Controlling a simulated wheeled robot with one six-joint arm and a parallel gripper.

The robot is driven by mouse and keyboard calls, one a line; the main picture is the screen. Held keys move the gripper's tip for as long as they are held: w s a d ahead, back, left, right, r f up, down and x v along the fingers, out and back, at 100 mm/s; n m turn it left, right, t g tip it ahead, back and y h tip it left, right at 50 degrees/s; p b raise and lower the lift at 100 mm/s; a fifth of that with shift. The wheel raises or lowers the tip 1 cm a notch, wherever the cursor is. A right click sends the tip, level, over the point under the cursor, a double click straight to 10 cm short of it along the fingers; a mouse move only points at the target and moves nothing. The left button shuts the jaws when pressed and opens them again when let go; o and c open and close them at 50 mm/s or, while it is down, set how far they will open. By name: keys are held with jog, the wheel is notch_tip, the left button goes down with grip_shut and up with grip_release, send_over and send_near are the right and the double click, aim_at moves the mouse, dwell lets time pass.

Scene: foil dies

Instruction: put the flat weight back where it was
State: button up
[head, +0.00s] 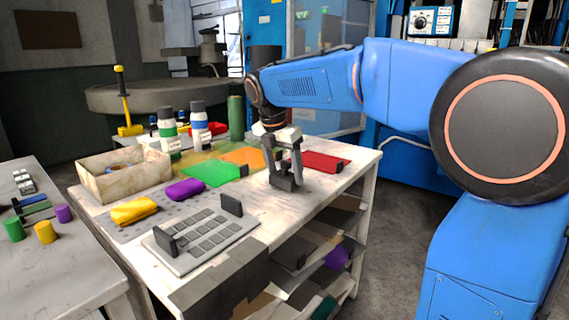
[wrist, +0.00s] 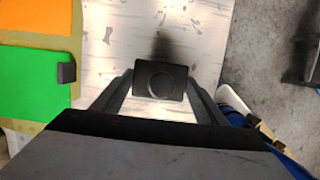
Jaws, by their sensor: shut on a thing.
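My gripper (head: 284,168) points down over the white worktable, right of the green sheet (head: 212,173) and left of the red sheet (head: 318,161). It is shut on a dark, block-like weight (head: 286,184). In the wrist view the weight (wrist: 160,80) sits between the two fingers and shows a round mark on its top. A dark shadow lies beside it on the table. I cannot tell whether the weight touches the table. A small dark block (head: 244,169) stands at the green sheet's right edge, and another (head: 340,167) at the red sheet's edge.
An orange sheet (head: 243,156) lies behind the green one. A grey tray (head: 190,262) with dark upright end blocks is at the front. Yellow (head: 134,210) and purple (head: 184,190) pieces, an open box (head: 112,186) and bottles (head: 168,131) stand left. Bare tabletop surrounds the weight.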

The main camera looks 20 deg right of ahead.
jog(key=shift+f, duration=0.7)
jog(key=shift+f, duration=0.1)
jog(key=o, duration=2.1)
jog(key=v, duration=1.2)
